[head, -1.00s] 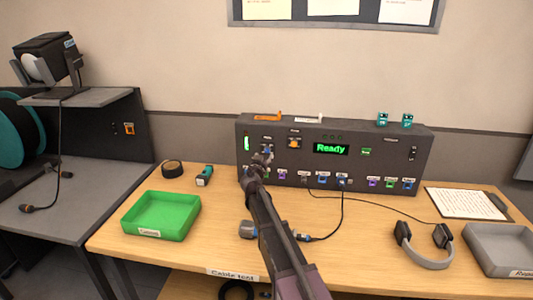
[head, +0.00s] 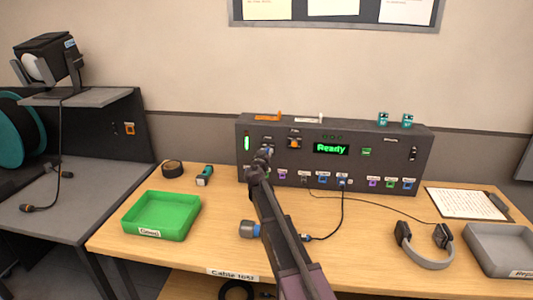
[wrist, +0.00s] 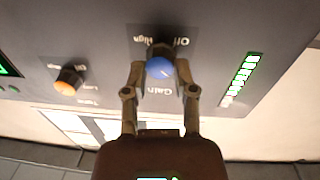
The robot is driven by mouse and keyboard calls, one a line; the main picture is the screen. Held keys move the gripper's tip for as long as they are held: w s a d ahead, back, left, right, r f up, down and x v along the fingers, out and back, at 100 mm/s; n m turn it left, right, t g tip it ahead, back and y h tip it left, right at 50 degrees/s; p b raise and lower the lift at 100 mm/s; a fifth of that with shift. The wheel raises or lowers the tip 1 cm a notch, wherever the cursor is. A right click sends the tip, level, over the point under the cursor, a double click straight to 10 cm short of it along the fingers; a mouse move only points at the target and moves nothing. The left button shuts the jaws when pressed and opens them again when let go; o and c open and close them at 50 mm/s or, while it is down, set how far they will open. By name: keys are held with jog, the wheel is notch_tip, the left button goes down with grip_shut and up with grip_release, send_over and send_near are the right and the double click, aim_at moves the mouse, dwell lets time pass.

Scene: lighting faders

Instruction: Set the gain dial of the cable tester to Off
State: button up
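The cable tester (head: 400,150) is a dark box at the back of the wooden table, with a lit green "Ready" display. Its gain dial (wrist: 160,69) is a round blue knob in the wrist view, where the panel appears upside down. The labels "Gain", "Off" and "High" are printed around it. My gripper (wrist: 161,76) has one finger on each side of the knob, with a narrow gap seeming to show beside it. In the head view my gripper (head: 264,153) is at the tester's left front and mostly hides the dial. The knob's pointer cannot be made out.
An orange tone dial (wrist: 69,81) sits beside the gain dial, and a lit green level bar (wrist: 241,75) is on its other side. Cables run from the lower sockets. A green tray (head: 160,214), headphones (head: 425,250) and a grey tray (head: 500,250) stand on the table.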

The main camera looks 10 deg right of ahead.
jog(key=shift+n, duration=0.5)
grip_shut()
jog(key=shift+w+f+n+t+y+b, duration=0.1)
jog(key=shift+n+t+y+b, duration=0.25)
jog(key=shift+n, duration=3.85)
jog(key=shift+w+f+n+t+y+b, duration=0.2)
jog(key=shift+n+b, duration=0.25)
jog(key=shift+n, duration=3.75)
jog(key=shift+s+r, duration=0.15)
jog(key=o, duration=1)
grip_release()
jog(key=shift+c, duration=0.2)
jog(key=shift+s, duration=0.2)
